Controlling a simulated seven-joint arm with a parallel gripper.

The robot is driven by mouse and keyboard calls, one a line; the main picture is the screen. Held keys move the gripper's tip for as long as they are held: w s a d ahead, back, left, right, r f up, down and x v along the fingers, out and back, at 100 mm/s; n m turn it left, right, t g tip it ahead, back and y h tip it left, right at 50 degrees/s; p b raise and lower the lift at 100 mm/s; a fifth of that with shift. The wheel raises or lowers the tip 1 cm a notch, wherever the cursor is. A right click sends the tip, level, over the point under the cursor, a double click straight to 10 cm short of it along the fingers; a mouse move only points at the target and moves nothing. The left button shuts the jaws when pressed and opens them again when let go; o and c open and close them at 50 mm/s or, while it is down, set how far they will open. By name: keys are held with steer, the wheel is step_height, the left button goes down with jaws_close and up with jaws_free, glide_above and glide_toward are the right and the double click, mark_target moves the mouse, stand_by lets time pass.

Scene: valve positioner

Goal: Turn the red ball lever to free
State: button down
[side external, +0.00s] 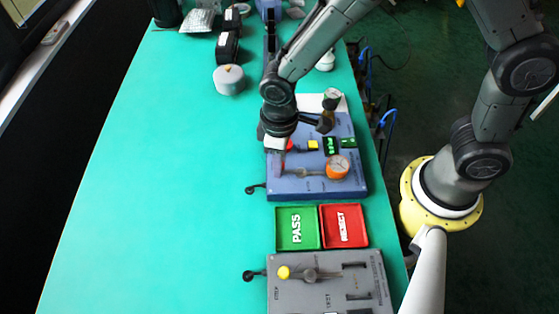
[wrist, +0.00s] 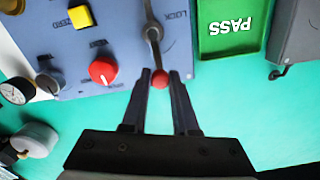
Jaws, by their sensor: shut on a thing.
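The red ball (wrist: 160,79) sits at the end of a grey lever shaft (wrist: 153,35) in the wrist view. My gripper (wrist: 160,75) is shut on the ball, one dark finger on each side. The lever is mounted on a blue panel (wrist: 115,50), and the ball reaches the panel's edge. The word LOCK is printed to the right of the shaft; I cannot read a FREE label.
A red knob (wrist: 103,71) and a yellow button (wrist: 80,17) are left of the lever in the wrist view. A green PASS tray (side external: 297,228), a red REJECT tray (side external: 344,226) and a grey panel (side external: 300,298) lie nearer the camera.

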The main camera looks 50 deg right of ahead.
steer(key=shift+w, duration=0.1)
steer(key=c, duration=0.7)
jaws_free()
step_height(320, 180, up, 14)
steer(key=shift+f, duration=0.1)
steer(key=shift+d, duration=0.1)
